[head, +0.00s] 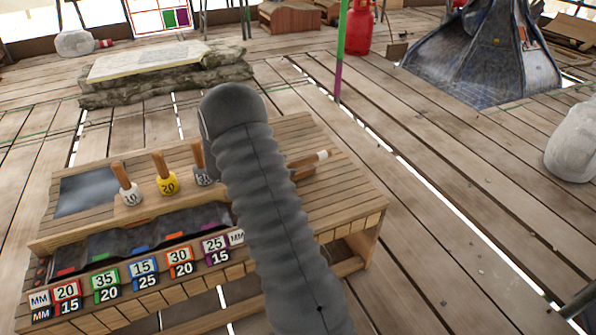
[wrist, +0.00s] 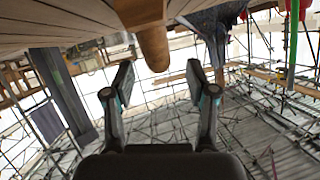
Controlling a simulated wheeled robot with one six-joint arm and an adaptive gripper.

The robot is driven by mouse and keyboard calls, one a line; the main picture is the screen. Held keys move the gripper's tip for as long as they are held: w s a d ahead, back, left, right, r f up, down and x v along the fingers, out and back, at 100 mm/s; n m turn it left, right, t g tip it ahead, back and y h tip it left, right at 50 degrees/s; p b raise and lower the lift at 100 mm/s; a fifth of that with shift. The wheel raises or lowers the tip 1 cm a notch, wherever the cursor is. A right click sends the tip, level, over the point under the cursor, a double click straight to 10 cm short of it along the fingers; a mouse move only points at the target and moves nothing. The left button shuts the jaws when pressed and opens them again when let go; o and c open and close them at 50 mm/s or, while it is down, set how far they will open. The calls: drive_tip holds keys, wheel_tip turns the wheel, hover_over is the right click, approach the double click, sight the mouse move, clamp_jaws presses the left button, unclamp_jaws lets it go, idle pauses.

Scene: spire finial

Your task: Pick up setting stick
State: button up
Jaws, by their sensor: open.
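A wooden piece with a pale tip (head: 309,160) lies on the right part of the bench top in the head view, partly hidden behind my arm. It may be the setting stick. In the wrist view a brown rod with a rounded end (wrist: 153,48) sticks out beneath a wooden surface; I cannot tell if it is the same thing. My gripper (wrist: 160,82) is open and empty in the wrist view, its two fingers apart. The rod's end lies in line with the gap between the fingertips, apart from both. My arm hides the gripper in the head view.
The wooden bench (head: 330,185) holds several wooden-handled tools, such as a white one marked 10 (head: 131,195) and a yellow one marked 20 (head: 167,186). A dark trough (head: 155,232) with numbered labels runs along its front. The plank floor right of the bench is mostly clear.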

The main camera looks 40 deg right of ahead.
sight(304, 163)
drive_tip(key=shift+s+d+f, duration=0.1)
drive_tip(key=shift+d+f, duration=0.15)
drive_tip(key=shift+x, duration=0.85)
drive_tip(key=shift+r+x, duration=0.25)
drive_tip(key=shift+x, duration=1.1)
drive_tip(key=shift+r+x, duration=0.2)
drive_tip(key=shift+x, duration=1.15)
drive_tip(key=shift+d, duration=0.1)
clamp_jaws()
